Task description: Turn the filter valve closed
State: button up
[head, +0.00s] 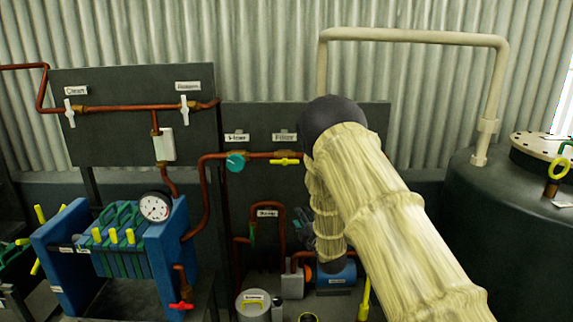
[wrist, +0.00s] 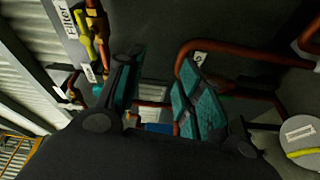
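The filter valve has a yellow lever handle (head: 286,161) under the "Filter" label (head: 284,137) on the dark panel. In the head view the lever lies level, roughly along the copper pipe. In the wrist view the yellow lever (wrist: 84,38) shows at the upper left, beside the "Filter" label (wrist: 66,18), outside my fingers. My gripper (wrist: 160,85) is open, its two teal-padded fingers apart with nothing held between them. In the head view my gripper (head: 303,222) is below the valve, mostly hidden by my cream-covered arm.
A teal round knob (head: 235,162) sits on the same pipe, left of the lever. Copper pipes (head: 281,207) and a blue pump (head: 337,279) are below. A filter press with a gauge (head: 155,207) stands left, and a dark tank (head: 505,225) right.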

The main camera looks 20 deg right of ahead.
aim_at(286, 163)
jog(key=w+r+n+t+y+p, duration=0.15)
jog(key=w+r+n, duration=0.3)
jog(key=r, duration=0.85)
jog(key=shift+m+t, duration=0.45)
jog(key=p+x, duration=0.4)
jog(key=x, duration=0.5)
jog(key=shift+f, duration=0.1)
jog(key=shift+w+a+p, duration=0.15)
jog(key=shift+w+p, duration=0.3)
jog(key=shift+w, duration=0.45)
grip_shut()
